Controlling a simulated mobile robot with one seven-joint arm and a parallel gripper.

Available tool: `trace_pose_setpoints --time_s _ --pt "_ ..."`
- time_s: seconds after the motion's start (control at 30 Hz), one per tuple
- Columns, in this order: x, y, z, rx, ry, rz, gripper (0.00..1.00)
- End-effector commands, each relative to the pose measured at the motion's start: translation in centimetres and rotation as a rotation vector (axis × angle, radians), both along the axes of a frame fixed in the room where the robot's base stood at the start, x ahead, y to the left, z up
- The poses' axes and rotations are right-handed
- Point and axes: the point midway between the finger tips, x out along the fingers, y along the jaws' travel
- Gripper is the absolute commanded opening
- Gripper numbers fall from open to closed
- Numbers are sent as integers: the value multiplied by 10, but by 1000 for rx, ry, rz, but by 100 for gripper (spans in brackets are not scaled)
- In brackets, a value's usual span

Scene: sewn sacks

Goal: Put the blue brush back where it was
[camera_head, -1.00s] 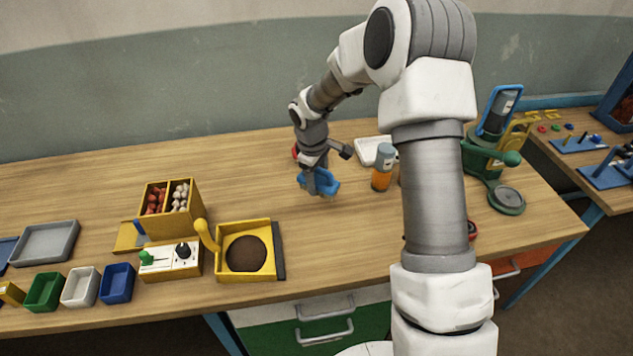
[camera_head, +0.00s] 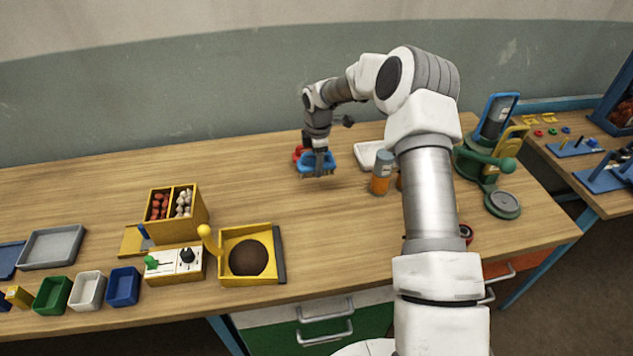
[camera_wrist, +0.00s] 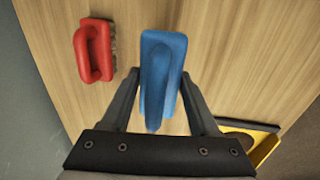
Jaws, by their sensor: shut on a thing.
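The blue brush (camera_head: 316,161) is held in my gripper (camera_head: 319,155) over the back middle of the table. In the wrist view the blue brush (camera_wrist: 161,75) sits between the two dark fingers of my gripper (camera_wrist: 160,95), which are shut on it. Its bristles face down in the head view. A red brush (camera_wrist: 94,50) lies on the wood beside it, to the left in the wrist view. In the head view the red brush (camera_head: 299,153) shows partly behind the blue one. I cannot tell whether the blue brush touches the table.
A white tray (camera_head: 368,156) and an orange bottle (camera_head: 381,178) stand to the right. A green machine (camera_head: 487,160) is farther right. A yellow tray with a dark round patch (camera_head: 274,235) and a yellow bin (camera_head: 190,222) are nearer, to the left. The table's back left is clear.

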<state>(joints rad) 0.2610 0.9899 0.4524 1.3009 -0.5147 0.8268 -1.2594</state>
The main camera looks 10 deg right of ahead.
Motion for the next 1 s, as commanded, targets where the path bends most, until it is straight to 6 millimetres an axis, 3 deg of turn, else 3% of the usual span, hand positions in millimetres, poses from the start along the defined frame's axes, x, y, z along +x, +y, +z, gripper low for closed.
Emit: trace_pose_setpoints --time_s 0.1,0.53,0.9,0.93,1.0 --pt "-1 0 -20 0 1 0 0" --pt "0 1 -65 0 0 -2 0" --pt "0 1 -72 0 -2 -2 0" --pt "0 0 -71 0 -2 -2 64" --pt "0 0 -71 0 -1 -2 77"
